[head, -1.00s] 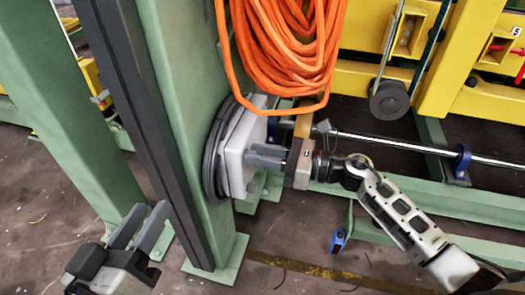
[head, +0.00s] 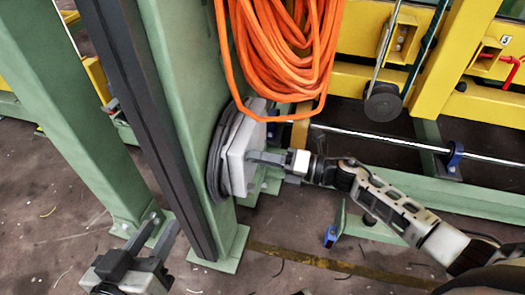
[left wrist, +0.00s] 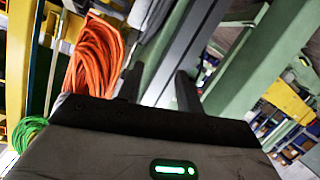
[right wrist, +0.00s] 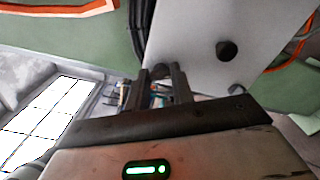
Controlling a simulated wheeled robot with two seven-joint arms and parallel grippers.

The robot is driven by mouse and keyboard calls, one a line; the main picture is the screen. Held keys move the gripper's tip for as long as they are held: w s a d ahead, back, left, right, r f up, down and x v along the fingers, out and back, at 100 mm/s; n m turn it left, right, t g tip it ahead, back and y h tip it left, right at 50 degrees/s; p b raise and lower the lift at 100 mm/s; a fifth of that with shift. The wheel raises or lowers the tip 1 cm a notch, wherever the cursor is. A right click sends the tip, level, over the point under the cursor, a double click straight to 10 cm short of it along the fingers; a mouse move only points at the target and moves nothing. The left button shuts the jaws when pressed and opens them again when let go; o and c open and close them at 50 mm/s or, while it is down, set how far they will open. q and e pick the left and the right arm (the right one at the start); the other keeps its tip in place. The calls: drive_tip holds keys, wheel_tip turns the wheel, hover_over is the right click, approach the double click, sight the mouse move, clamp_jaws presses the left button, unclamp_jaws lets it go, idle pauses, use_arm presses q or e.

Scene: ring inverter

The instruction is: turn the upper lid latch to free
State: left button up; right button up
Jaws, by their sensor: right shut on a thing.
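The inverter's pale grey lid (head: 236,158) faces right on the green post in the head view. My right gripper (head: 256,157) reaches it from the right, its fingers at the lid's face. In the right wrist view, the fingers (right wrist: 162,78) are shut on a small dark part at the lid's edge, which I take as the upper latch. They mostly hide it, so its turn angle cannot be told. A black knob (right wrist: 227,50) stands free on the lid (right wrist: 200,30). My left gripper (head: 152,240) is open and empty at the lower left; its fingers (left wrist: 158,88) stand apart.
A coil of orange cable (head: 285,50) hangs above the lid, close over my right gripper. The green post (head: 165,110) with its dark rail stands between my grippers. A metal rod (head: 380,142) and yellow frame (head: 440,60) lie behind my right arm.

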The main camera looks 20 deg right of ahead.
use_arm(q)
drive_tip(key=f+p, duration=0.1)
drive_tip(key=a+f+g+y+p, duration=0.1)
drive_tip(key=shift+p, duration=0.35)
use_arm(e)
drive_tip(key=m, duration=0.6)
drive_tip(key=shift+f, duration=0.1)
use_arm(q)
drive_tip(key=shift+g, duration=0.3)
drive_tip(key=shift+s+f, duration=0.15)
use_arm(e)
drive_tip(key=o, duration=1)
use_arm(q)
drive_tip(key=shift+a+f+g+p, duration=0.2)
drive_tip(key=shift+f+g+p, duration=0.1)
drive_tip(key=shift+f+p, duration=0.35)
use_arm(e)
drive_tip(key=v, duration=1.6)
